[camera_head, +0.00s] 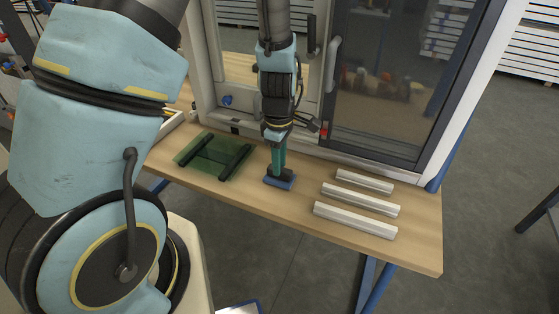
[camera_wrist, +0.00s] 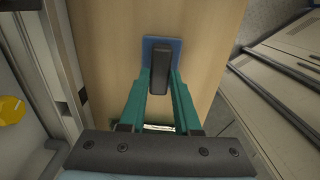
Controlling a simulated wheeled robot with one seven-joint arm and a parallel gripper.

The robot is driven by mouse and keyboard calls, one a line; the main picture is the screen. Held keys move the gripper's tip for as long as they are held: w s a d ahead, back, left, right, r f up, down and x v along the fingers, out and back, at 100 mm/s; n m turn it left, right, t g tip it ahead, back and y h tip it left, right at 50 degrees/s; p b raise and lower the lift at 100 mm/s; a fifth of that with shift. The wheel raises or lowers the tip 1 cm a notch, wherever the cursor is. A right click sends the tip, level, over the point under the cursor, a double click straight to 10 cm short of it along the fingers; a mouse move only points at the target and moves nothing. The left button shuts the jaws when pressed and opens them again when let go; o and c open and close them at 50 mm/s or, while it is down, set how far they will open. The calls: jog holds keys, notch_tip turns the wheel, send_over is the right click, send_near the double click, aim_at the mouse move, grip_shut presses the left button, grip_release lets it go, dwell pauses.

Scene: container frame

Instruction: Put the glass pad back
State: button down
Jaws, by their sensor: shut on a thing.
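The pad is a small flat blue block (camera_head: 283,184) with a black upright grip on top. It is at the middle of the wooden table, and I cannot tell whether it touches the tabletop or hangs just above it. My gripper (camera_head: 279,171) points down with its green fingers closed on the black grip. In the wrist view, the black grip (camera_wrist: 160,77) sits between the two fingertips, and the blue base (camera_wrist: 149,46) shows past it. A green see-through glass plate (camera_head: 206,160) lies left of my gripper, with two dark bars at its sides.
Several white profile bars (camera_head: 356,220) lie on the wooden table (camera_head: 260,203) to the right. A framed cabinet with a dark glass door (camera_head: 385,80) stands behind the table. Bare wood lies in front of and right of the pad.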

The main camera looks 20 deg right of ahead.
jog(key=shift+f, duration=0.2)
jog(key=c, duration=0.6)
grip_release()
jog(key=shift+r, duration=0.15)
notch_tip(320, 180, up, 12)
jog(key=b, duration=0.1)
jog(key=a+r+m, duration=0.1)
jog(key=a+m, duration=0.2)
jog(key=a, duration=0.5)
jog(key=a+r+m+t, duration=0.1)
jog(key=a+m, duration=0.3)
jog(key=a, duration=0.5)
jog(key=w+a+r+m, duration=0.1)
jog(key=a+m, duration=0.2)
jog(key=a, duration=0.5)
jog(key=shift+a+r+m+t, duration=0.15)
jog(key=shift+r+m+t, duration=0.05)
jog(key=shift+m+t, duration=0.1)
jog(key=shift+w, duration=0.1)
